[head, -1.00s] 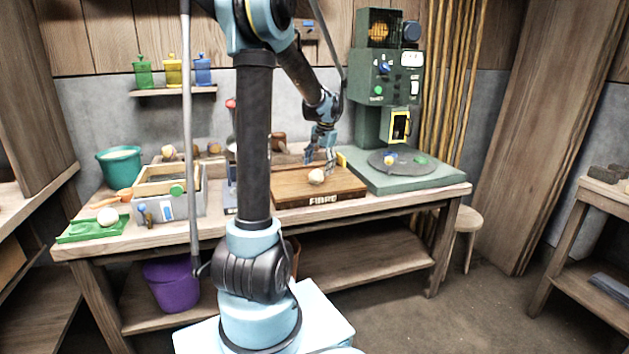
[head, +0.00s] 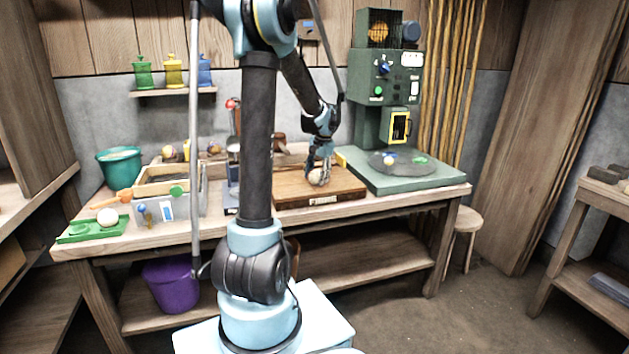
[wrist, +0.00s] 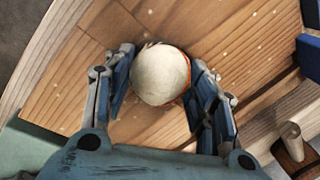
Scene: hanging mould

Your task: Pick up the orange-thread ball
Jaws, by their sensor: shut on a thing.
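The orange-thread ball (wrist: 158,75) is cream-coloured, with a thin orange line showing along its right side in the wrist view. It sits between the two blue fingers of my gripper (wrist: 160,95), which is shut on it. In the head view the ball (head: 319,177) is at the wooden board (head: 290,193), with my gripper (head: 318,170) coming down on it from above. I cannot tell whether the ball still touches the board.
A green machine (head: 385,105) with a round plate (head: 397,163) stands right of the board. A grey-walled wooden box (head: 183,208), a green tray (head: 75,234) with a pale ball (head: 107,217), and a green bucket (head: 119,168) stand at the left.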

